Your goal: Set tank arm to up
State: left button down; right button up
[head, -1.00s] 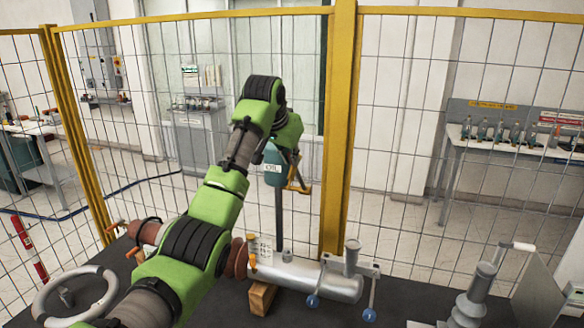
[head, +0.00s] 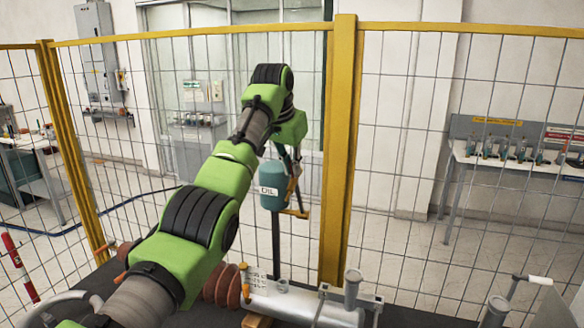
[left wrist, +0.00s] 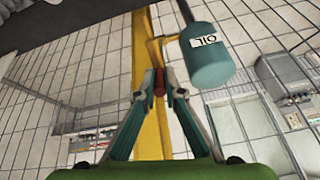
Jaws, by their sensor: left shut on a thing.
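The teal oil tank (head: 272,186) with its white OIL label stands on a dark pole behind the bench. It also shows in the left wrist view (left wrist: 208,62). A yellow tank arm (head: 291,190) runs up beside the tank's right side in the head view. My left gripper (left wrist: 159,84) is shut on the arm's small red end piece, and its two fingers meet there from both sides. In the head view the gripper (head: 294,160) is partly hidden by my green wrist. My right gripper is not in view.
A yellow-framed mesh fence with a thick post (head: 341,150) stands close behind. A ribbed grey bushing (head: 494,312) stands at the right.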

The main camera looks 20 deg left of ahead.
pick_arm(q)
jog(key=c, duration=2.1)
grip_release()
jog(key=shift+w, duration=0.1)
jog(key=shift+c, duration=0.2)
jog(key=v, duration=1.1)
jog(key=shift+r, duration=0.4)
jog(key=shift+s+d+f, duration=0.1)
jog(key=shift+s, duration=0.1)
